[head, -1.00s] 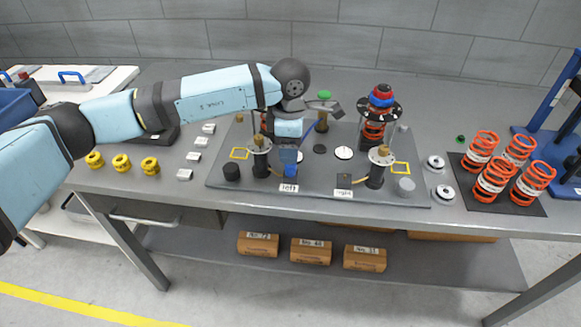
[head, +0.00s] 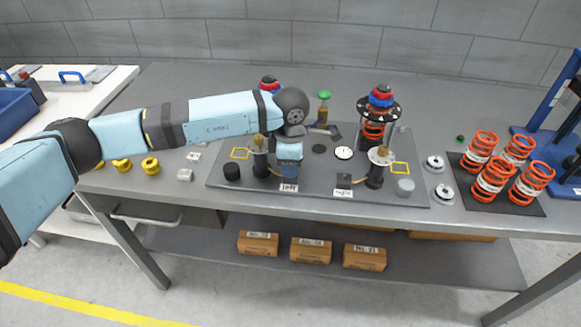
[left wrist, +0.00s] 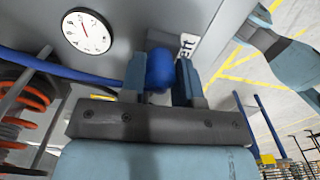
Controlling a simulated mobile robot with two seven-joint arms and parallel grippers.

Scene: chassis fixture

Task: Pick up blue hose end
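The blue hose end (left wrist: 160,70) shows in the left wrist view as a rounded blue piece between the two fingers of my left gripper (left wrist: 160,82). The fingers stand one on each side of it, very close; I cannot tell whether they press on it. A blue hose (left wrist: 45,66) comes in from the left in that view. In the head view my left gripper (head: 289,172) points down over the plate just behind the "left" label (head: 289,188) and hides the hose end. My right gripper is in neither view.
The grey fixture plate (head: 330,192) carries black posts, a white dial (head: 344,153) and a spring assembly (head: 374,130). Orange springs (head: 493,172) stand on a dark mat at the right. Yellow rings (head: 150,166) lie on the left of the table.

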